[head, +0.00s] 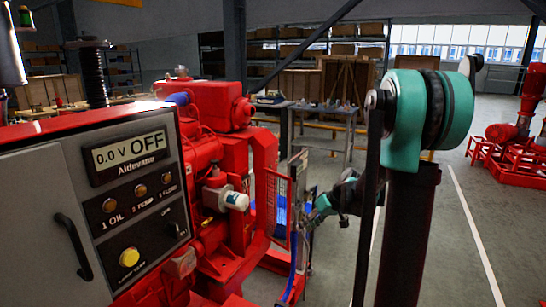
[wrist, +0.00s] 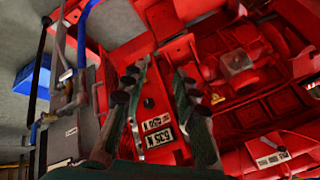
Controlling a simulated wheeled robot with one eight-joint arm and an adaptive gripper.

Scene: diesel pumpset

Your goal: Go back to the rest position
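My gripper (wrist: 162,72) shows in the wrist view with its two dark fingers apart and nothing between them. Behind the fingers is the red pumpset (wrist: 225,60), with small number plates (wrist: 158,130) seen through the gap. In the head view my gripper (head: 312,212) is small and partly hidden, beside the right side of the red pumpset (head: 200,150). My teal arm joint stands in the right foreground. I cannot tell from the head view whether the fingers touch anything.
The grey control panel (head: 40,215) reads "0.0 V OFF" and fills the left foreground. A red mesh guard (head: 272,203) is close to my gripper. A work table (head: 325,112) stands behind. Grey floor (head: 440,240) is open to the right, with another red pump (head: 505,135) farther off.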

